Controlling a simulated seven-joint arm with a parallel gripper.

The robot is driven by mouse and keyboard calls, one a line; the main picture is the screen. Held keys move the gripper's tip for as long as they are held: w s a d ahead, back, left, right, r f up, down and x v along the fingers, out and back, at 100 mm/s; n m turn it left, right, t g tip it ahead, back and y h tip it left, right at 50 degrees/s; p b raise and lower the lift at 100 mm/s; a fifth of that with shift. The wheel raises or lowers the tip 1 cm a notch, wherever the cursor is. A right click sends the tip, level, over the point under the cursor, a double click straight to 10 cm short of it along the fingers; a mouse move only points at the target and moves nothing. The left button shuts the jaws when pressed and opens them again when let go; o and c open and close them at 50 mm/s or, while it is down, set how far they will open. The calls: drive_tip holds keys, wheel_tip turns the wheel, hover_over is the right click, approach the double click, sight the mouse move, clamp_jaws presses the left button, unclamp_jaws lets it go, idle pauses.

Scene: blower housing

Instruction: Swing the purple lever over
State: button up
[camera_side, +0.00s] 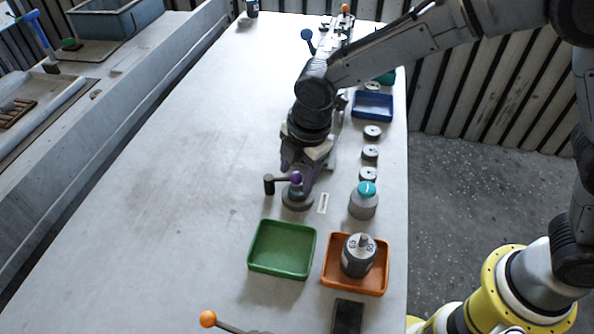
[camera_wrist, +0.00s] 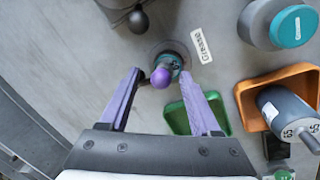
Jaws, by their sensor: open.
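The purple lever knob (camera_side: 296,178) sits on a round grey base with a teal part, near the middle of the table. In the wrist view the knob (camera_wrist: 160,77) appears as a purple ball between my fingertips. My gripper (camera_side: 297,172) points down over it with its purple fingers open, one on each side. In the wrist view my gripper (camera_wrist: 162,80) shows a gap beside the knob on the right; whether the left finger touches it I cannot tell. The fingers partly hide the lever's shaft.
A "Grease" label (camera_wrist: 201,45) lies beside the base. A teal-capped bottle (camera_side: 363,201) stands to the right. A green tray (camera_side: 251,264) and an orange tray (camera_side: 328,285) holding a grey canister (camera_side: 358,256) are in front. The table's left side is clear.

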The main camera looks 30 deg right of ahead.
clamp_jaws()
